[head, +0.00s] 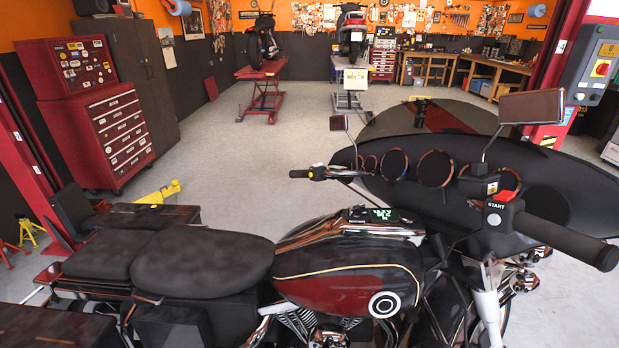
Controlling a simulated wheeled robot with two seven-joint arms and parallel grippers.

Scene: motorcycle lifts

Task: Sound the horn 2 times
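A black and dark red motorcycle (345,290) stands across the front of the head view, its seat at the left and its fairing (450,190) at the right. The near handlebar grip (565,240) points toward me at the right. Its switch housing (503,210) carries a red switch and a "START" label, with a small yellow mark just behind. The far handlebar grip (300,173) has a small control cluster (318,172) beside it. I cannot make out a button marked as the horn. Neither of my grippers is in view.
A mirror (531,107) rises above the near handlebar. A red lift post (555,70) with a grey control box (591,65) stands at the right. A red tool chest (100,130) stands at the left. The grey floor (240,165) beyond the motorcycle is mostly clear.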

